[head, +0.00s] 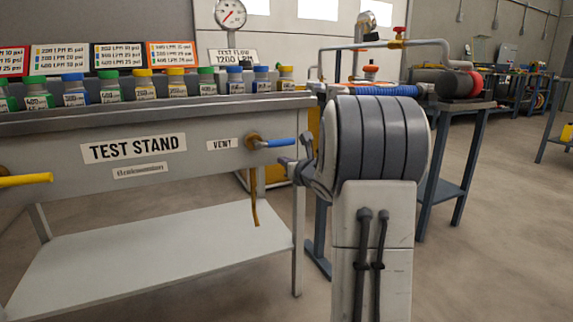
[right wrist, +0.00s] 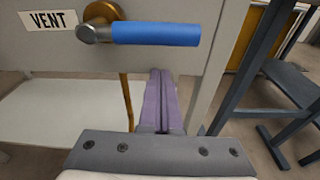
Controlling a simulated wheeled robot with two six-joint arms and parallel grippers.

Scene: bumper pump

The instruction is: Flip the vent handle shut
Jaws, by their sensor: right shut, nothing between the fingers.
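The vent handle (head: 279,143) is a blue lever on a brass valve beside the VENT label (head: 222,144), on the front of the test stand. It points level to the right. In the right wrist view the blue handle (right wrist: 156,33) lies across the top, with its valve at the left end. My right gripper (head: 284,161) is shut and empty. Its closed purple fingers (right wrist: 160,72) show just below the handle in the right wrist view; I cannot tell whether they touch it. My left gripper is not in view.
A yellow lever (head: 25,180) sticks out at the left of the test stand (head: 60,150). Several capped bottles (head: 144,85) line its top. A brown strap or tube (head: 254,200) hangs below the vent valve. A blue-framed bench (head: 465,150) stands to the right; floor lies open beyond.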

